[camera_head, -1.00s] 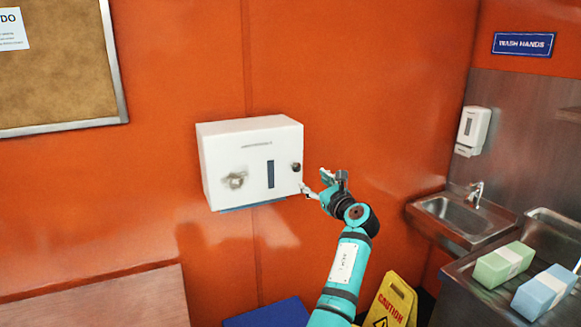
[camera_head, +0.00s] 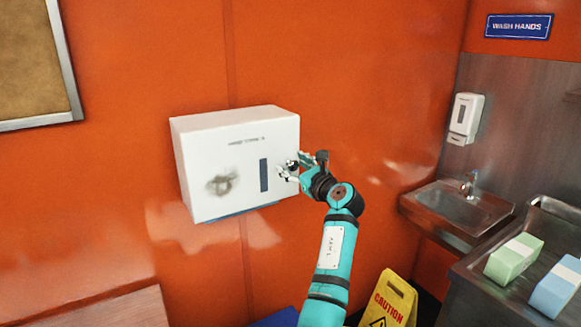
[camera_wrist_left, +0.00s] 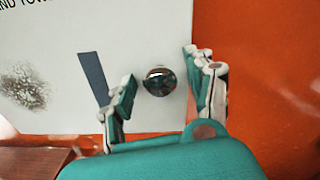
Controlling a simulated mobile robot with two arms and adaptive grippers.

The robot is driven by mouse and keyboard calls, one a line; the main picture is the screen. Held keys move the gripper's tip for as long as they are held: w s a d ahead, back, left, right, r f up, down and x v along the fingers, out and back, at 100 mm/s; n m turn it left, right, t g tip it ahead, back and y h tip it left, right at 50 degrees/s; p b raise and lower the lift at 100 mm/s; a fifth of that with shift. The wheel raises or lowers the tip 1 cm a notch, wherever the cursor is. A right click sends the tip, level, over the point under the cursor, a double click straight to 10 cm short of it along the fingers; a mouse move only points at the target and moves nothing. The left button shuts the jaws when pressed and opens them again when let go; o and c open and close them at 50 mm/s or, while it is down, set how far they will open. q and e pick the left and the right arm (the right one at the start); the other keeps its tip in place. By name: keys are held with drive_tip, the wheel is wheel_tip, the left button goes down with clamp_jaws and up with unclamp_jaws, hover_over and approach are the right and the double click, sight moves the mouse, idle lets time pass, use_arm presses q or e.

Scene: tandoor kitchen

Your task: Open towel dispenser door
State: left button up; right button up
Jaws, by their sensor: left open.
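The white towel dispenser (camera_head: 215,150) hangs on the orange wall, its door shut, with a dark window slot and a grey smudge on the front. Its round dark knob (camera_wrist_left: 159,81) shows in the left wrist view near the door's right edge. In the head view my gripper mostly covers the knob. My left gripper (camera_head: 293,167) is open at the right side of the dispenser front. In the left wrist view its fingers (camera_wrist_left: 160,95) stand on either side of the knob, with gaps visible to both. My right gripper is not in view.
A sink (camera_head: 458,208) and soap dispenser (camera_head: 466,118) are at the right. A yellow caution sign (camera_head: 388,300) stands below. A cork board (camera_head: 30,65) hangs upper left.

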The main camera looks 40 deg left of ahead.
use_arm(q)
drive_tip(key=shift+d+r, duration=0.1)
drive_tip(key=shift+d, duration=0.05)
clamp_jaws()
idle(0.4)
